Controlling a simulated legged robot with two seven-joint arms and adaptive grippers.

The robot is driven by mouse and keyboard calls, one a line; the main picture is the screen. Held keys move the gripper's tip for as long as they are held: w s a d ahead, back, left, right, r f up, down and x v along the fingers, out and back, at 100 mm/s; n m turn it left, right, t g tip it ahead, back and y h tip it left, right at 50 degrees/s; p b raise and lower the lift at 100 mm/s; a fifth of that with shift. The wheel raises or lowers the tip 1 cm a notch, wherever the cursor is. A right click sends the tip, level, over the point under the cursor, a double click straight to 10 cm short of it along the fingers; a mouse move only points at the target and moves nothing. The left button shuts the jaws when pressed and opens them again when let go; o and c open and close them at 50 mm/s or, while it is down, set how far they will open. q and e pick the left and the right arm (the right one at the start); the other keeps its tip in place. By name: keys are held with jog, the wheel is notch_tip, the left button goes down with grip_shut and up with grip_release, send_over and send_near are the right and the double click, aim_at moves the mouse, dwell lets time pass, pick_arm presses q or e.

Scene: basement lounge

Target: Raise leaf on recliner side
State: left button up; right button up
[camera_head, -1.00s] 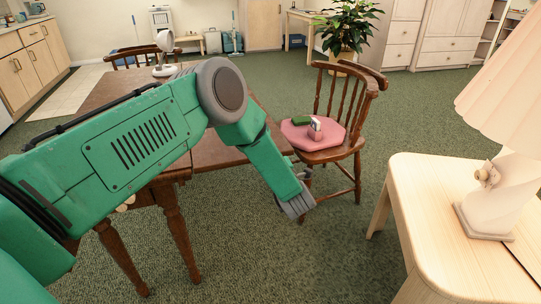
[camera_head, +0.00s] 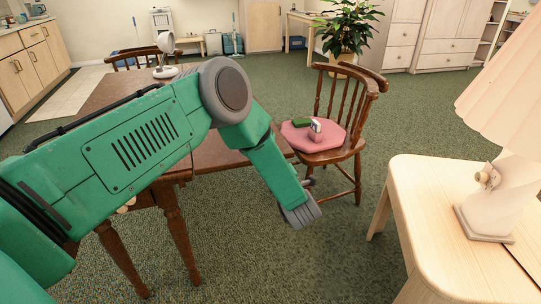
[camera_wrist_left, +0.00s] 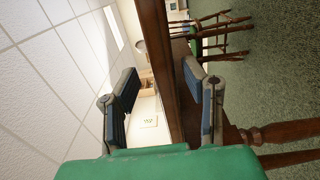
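The dark brown wooden table (camera_head: 104,92) stands at left, largely hidden behind my green left arm. Its leaf (camera_head: 228,158) shows between my forearm and the chair, extending outward from the tabletop; its exact tilt is hard to tell. My left gripper (camera_head: 306,205) hangs beyond the leaf's right end, pointing down and to the right. In the left wrist view the gripper (camera_wrist_left: 165,98) is open, with its two fingers wide apart. A dark wooden board of the table (camera_wrist_left: 161,70) shows between them, overlapped by one finger; I cannot tell whether they touch. My right gripper is not in view.
A wooden chair (camera_head: 345,110) with a pink cushion (camera_head: 298,137) and small items stands just right of the leaf. A pale side table (camera_head: 440,205) with a lamp (camera_head: 497,190) is at the right. Green carpet (camera_head: 250,240) is clear in front.

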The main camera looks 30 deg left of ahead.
pick_arm(q)
jog(key=v, duration=0.9)
